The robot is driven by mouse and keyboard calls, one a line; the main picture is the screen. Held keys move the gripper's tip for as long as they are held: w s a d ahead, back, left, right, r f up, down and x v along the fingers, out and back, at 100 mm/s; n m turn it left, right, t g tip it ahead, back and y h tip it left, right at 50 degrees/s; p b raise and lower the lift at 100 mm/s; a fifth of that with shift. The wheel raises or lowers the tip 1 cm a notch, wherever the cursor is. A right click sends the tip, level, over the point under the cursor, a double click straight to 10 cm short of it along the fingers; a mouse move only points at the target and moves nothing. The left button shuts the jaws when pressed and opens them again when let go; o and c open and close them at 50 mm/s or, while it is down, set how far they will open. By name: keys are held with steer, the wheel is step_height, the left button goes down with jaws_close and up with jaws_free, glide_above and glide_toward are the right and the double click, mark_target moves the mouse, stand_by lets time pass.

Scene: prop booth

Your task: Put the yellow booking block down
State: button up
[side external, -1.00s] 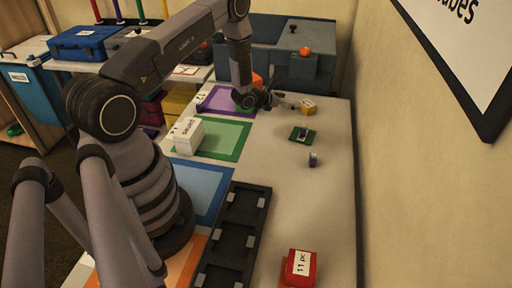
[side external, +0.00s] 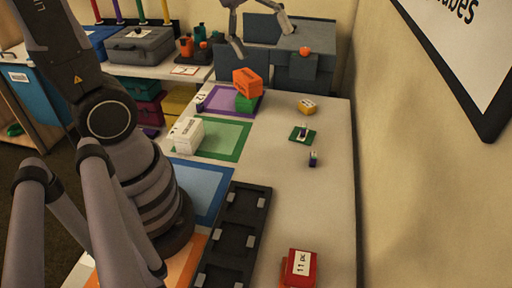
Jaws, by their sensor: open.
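The yellow booking block (side external: 307,106), with a white label on top, rests on the pale table towards its far right. My gripper (side external: 262,38) is high at the top of the side external view, well clear of the yellow block and up-left of it in the picture. Its fingers are spread wide with nothing between them. The upper part of the gripper is cut off by the frame edge.
An orange block (side external: 247,83) sits on a green block (side external: 246,103) by the purple mat (side external: 217,101). A small green plate (side external: 302,135), a red block (side external: 299,267) and a black tray (side external: 233,238) share the table.

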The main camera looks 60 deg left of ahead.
steer(key=s+a+r+m+t+y, duration=0.1)
steer(key=s+a+m+t+y, duration=0.1)
steer(key=s+a+m+y, duration=0.4)
steer(key=s+a, duration=0.1)
steer(key=s, duration=0.3)
steer(key=shift+s+a+r+t+y, duration=0.25)
steer(key=shift+a+r+t+y, duration=0.05)
steer(key=shift+r+t, duration=0.1)
stand_by(0.5)
